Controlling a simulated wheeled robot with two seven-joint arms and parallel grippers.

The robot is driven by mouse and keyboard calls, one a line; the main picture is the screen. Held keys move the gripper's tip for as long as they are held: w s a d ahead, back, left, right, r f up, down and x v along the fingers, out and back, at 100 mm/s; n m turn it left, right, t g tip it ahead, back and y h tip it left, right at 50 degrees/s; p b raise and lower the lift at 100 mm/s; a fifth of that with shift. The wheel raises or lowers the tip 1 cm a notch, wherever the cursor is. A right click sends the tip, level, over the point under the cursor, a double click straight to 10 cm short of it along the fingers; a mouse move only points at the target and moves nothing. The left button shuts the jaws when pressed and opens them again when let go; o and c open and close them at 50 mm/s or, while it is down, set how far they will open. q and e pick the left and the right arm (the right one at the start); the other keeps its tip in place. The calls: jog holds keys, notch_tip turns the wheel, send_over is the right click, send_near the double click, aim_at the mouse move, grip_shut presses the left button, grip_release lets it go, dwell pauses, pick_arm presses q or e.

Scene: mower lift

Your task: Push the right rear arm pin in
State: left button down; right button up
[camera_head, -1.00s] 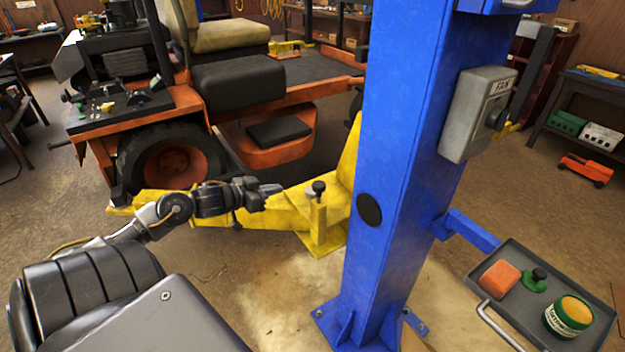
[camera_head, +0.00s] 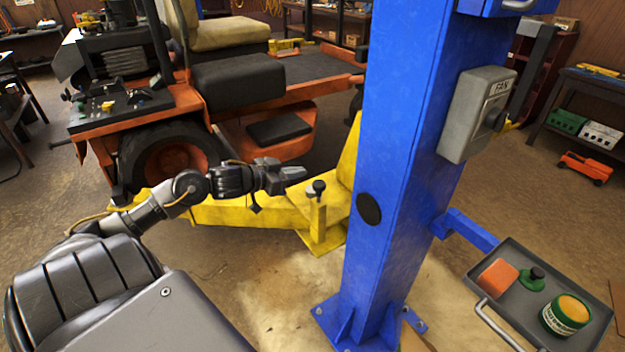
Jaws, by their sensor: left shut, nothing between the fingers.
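The right rear arm pin (camera_head: 317,187) has a black knob and stands upright on the yellow lift arm (camera_head: 232,212), close to the blue post (camera_head: 405,180). My left gripper (camera_head: 300,173) is shut and empty. Its fingertips are just above and to the left of the pin's knob in the picture. A small gap shows between the fingertips and the knob, and I cannot tell the distance in depth. My right gripper is out of view.
The orange mower (camera_head: 170,150) stands behind the lift arm. A grey fan box (camera_head: 470,112) is on the post. A grey tray (camera_head: 488,318) at lower right holds an orange block, a green-based knob and a round tin.

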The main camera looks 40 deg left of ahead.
pick_arm(q)
jog(key=p, duration=0.2)
send_over(315, 186)
jog(key=shift+f, duration=0.6)
jog(key=f, duration=0.4)
jog(key=shift+s+a+f, duration=0.15)
jog(key=shift+s+f, duration=0.05)
notch_tip(315, 186, down, 4)
jog(key=shift+s+r+b, duration=0.1)
jog(key=shift+r+b, duration=0.1)
jog(key=shift+b, duration=0.4)
jog(key=shift+r, duration=0.1)
